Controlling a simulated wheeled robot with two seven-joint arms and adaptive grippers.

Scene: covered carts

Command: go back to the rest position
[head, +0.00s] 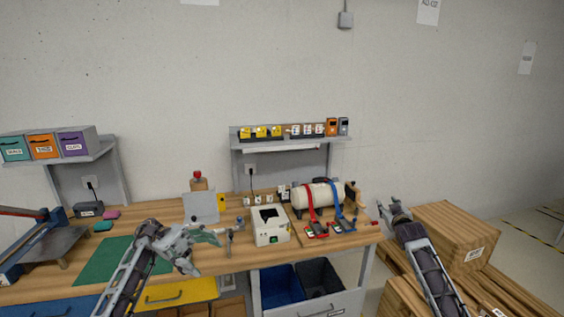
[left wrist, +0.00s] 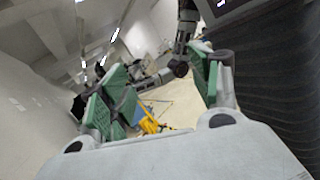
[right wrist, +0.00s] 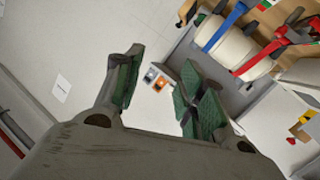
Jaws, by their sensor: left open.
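My left gripper (head: 215,238) is over the front part of the wooden workbench (head: 180,212), near the green mat. In the left wrist view its green-padded fingers (left wrist: 165,92) stand apart with nothing between them. My right gripper (head: 386,210) is off the bench's right end, beside the stacked cardboard boxes. In the right wrist view its fingers (right wrist: 160,92) are apart and empty. Both forearms come up from the bottom of the head view. Neither gripper appears to touch anything.
A white box-shaped device (head: 270,236) stands right of my left gripper. A cream cylinder (head: 318,194) with red and blue straps lies to its right. A green mat (head: 105,262) lies at left. Cardboard boxes (head: 447,235) stand at right. Bins (head: 318,275) hang below the bench.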

